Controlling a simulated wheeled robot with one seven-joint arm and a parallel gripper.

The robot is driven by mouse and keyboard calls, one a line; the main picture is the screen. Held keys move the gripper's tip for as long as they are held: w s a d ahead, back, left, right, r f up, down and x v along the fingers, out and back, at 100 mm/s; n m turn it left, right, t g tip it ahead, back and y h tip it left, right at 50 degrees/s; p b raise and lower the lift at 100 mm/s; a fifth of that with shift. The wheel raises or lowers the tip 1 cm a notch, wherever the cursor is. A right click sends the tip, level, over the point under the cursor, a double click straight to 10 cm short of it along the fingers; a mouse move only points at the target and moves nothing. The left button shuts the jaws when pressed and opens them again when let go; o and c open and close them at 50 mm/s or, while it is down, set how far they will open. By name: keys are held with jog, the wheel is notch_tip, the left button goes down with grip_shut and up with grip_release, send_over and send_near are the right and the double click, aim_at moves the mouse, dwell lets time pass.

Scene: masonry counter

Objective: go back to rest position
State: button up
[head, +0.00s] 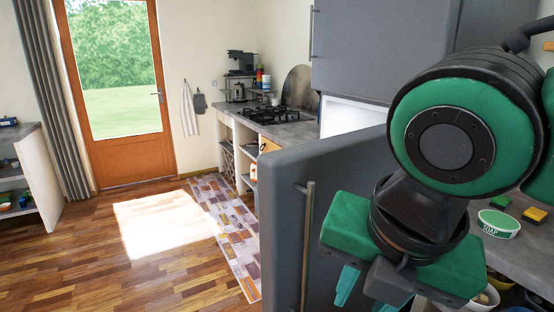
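My gripper (366,297) hangs low in the head view, just right of the handle of a grey fridge door. Its green body shows, with teal fingers below that are partly hidden and cut off by the bottom edge. I cannot tell how far apart the fingers are. Nothing is visible held in it. My arm fills the right side and hides part of the counter behind it.
The grey door (345,200) with its vertical handle (307,245) stands open; a white interior (350,118) shows behind it. A soap tub (498,222) and sponges sit on the right counter (500,258). Wooden floor (100,265) at left is clear.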

jog(key=w+d+f+m+g, duration=0.1)
jog(key=w+d+f+m, duration=0.25)
jog(key=d+m, duration=0.5)
jog(key=w+d+f+m+g, duration=0.1)
jog(key=w+d+f+m, duration=0.25)
jog(key=d+m, duration=0.55)
jog(key=s+d+f+m+g, duration=0.1)
jog(key=s+d+f+m, duration=0.2)
jog(key=d+m, duration=0.3)
jog(key=s+d+f+m, duration=0.3)
jog(key=d+f+m, duration=0.2)
jog(key=m, duration=0.8)
jog(key=shift+d+g, duration=0.4)
jog(key=shift+d, duration=0.45)
jog(key=shift+s+m, duration=0.1)
jog(key=shift+m, duration=0.15)
jog(key=shift+w+f, duration=0.2)
jog(key=shift+w, duration=0.45)
